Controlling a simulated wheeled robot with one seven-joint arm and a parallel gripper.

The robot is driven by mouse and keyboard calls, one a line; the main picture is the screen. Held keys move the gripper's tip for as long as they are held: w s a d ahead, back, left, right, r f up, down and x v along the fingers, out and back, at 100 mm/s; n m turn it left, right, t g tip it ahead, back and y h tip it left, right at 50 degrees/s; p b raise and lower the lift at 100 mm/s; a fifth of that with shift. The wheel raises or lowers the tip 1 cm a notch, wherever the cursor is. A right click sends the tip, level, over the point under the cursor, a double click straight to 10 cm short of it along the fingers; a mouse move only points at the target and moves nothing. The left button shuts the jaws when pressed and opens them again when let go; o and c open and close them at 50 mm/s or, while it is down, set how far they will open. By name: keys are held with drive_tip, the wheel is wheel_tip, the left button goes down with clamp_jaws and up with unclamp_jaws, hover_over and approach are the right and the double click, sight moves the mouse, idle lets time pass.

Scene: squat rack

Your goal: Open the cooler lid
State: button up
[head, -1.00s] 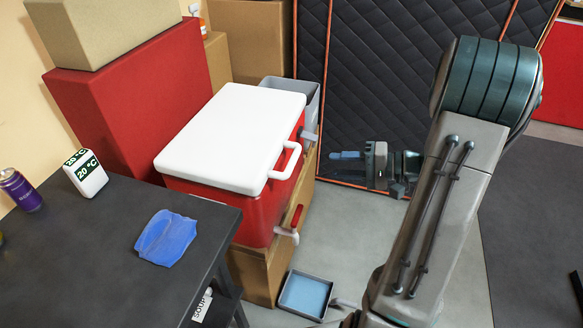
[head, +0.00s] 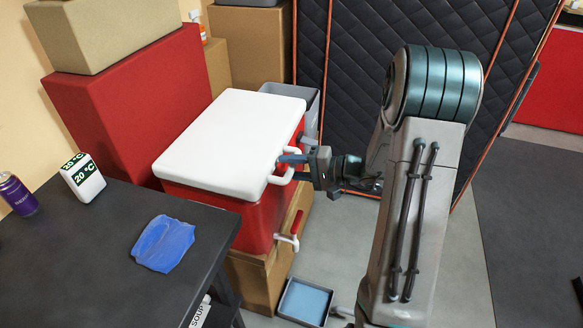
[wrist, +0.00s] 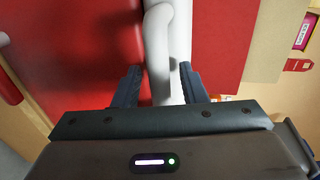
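The red cooler (head: 238,211) stands on a cardboard box, and its white lid (head: 230,140) lies flat and closed on top. A white handle (head: 283,177) sticks out from the lid's right edge. My gripper (head: 290,158) is at this handle in the head view. In the wrist view, the white handle bar (wrist: 168,50) runs between the two dark fingers of my gripper (wrist: 158,85). The fingers are apart, one on each side of the bar, with a gap visible at the left finger. A lower white side handle (head: 290,242) shows on the cooler body.
A dark table (head: 105,255) with a blue cloth (head: 163,244), a thermometer block (head: 83,178) and a purple can (head: 16,194) is at left. A red box (head: 135,95) stands behind the cooler. A tray (head: 304,301) lies on the floor.

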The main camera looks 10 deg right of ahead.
drive_tip(key=shift+a, duration=0.1)
clamp_jaws()
drive_tip(key=shift+r, duration=0.1)
